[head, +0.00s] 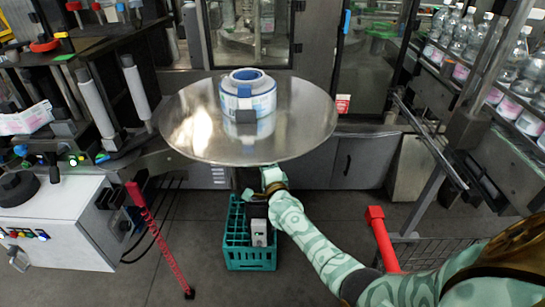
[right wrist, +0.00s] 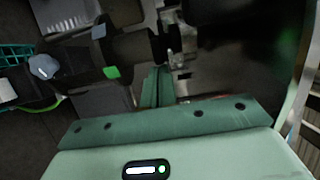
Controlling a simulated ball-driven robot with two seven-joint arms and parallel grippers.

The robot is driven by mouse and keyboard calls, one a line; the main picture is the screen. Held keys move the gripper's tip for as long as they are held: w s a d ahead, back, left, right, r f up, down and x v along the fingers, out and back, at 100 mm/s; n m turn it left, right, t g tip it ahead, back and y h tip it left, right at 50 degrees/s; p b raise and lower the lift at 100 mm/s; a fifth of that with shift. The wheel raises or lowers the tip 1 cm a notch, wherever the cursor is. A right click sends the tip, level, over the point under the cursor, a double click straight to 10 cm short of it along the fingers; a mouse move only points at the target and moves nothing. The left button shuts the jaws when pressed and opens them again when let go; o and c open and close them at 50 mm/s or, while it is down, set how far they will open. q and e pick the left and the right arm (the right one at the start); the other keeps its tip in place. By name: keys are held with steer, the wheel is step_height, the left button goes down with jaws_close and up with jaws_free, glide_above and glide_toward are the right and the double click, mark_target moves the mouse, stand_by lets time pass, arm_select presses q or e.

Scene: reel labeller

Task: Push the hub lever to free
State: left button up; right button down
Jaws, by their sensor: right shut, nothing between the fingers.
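The round metal reel plate (head: 190,125) is in the middle of the head view, with a blue and white label reel (head: 262,97) around its centre. A dark block (head: 246,116) shows at the front of the reel; I cannot tell whether it is part of the hub lever. No lever is clearly identifiable. My right gripper (head: 271,177) is just below the plate's front edge, partly hidden by it. In the right wrist view my gripper (right wrist: 159,75) is shut and empty, its tips close to dark machine parts; contact cannot be told. My left gripper is not in view.
A green crate (head: 250,259) stands on the floor below the plate. A red post (head: 155,235) leans at left near the white cabinet (head: 60,225). Bottle shelves (head: 470,70) and a red-handled cart (head: 382,238) are at right. Open floor lies around the crate.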

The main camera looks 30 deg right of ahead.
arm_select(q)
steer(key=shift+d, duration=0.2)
arm_select(e)
steer(key=shift+m+h, duration=0.3)
steer(key=shift+h, duration=0.1)
steer(key=a, duration=0.1)
steer(key=w+a, duration=0.2)
steer(key=a, duration=0.1)
steer(key=shift+f, duration=0.1)
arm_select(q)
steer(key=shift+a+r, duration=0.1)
arm_select(e)
steer(key=shift+s, duration=0.15)
